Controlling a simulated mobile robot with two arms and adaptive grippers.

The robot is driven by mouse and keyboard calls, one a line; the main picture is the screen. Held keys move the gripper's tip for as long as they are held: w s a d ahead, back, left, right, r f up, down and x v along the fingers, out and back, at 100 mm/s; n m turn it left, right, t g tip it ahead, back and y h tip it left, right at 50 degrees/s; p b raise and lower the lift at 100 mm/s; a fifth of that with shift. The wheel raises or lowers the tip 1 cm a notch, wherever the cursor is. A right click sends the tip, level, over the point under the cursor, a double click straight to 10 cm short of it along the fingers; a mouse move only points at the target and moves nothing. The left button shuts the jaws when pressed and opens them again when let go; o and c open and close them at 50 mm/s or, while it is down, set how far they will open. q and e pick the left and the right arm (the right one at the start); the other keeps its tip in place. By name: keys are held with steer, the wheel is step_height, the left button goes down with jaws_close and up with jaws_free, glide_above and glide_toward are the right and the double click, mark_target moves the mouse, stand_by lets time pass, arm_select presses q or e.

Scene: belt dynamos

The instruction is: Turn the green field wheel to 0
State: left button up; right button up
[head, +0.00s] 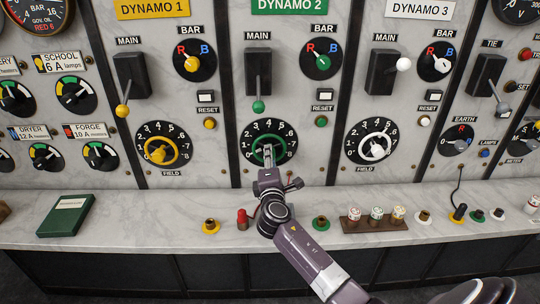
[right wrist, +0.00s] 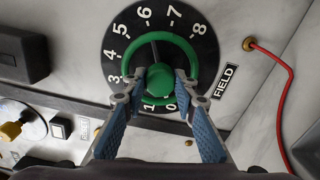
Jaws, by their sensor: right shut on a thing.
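The green field wheel (head: 290,145) is a ring on the black numbered dial under the green DYNAMO 2 plate. In the right wrist view the green ring (right wrist: 194,60) surrounds a dark spoke, with a round green knob (right wrist: 160,82) at its lower part. My right gripper (right wrist: 160,88) is shut on this knob, one blue-padded finger on each side. In the head view the gripper (head: 268,160) covers the wheel's lower middle. The 0 and 1 marks lie close below the knob. I cannot tell the wheel's exact reading. My left gripper is not in view.
A yellow field wheel (head: 158,151) is to the left and a white one (head: 374,146) to the right. The shelf below holds a green book (head: 66,215), a red plug (head: 243,218) and a wooden rack (head: 374,225). A red cable (right wrist: 288,75) hangs beside the dial.

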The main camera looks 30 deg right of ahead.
steer(key=shift+f+n, duration=0.1)
steer(key=shift+n, duration=0.4)
steer(key=o, duration=1.2)
steer(key=shift+c, duration=0.2)
steer(key=v, duration=1.2)
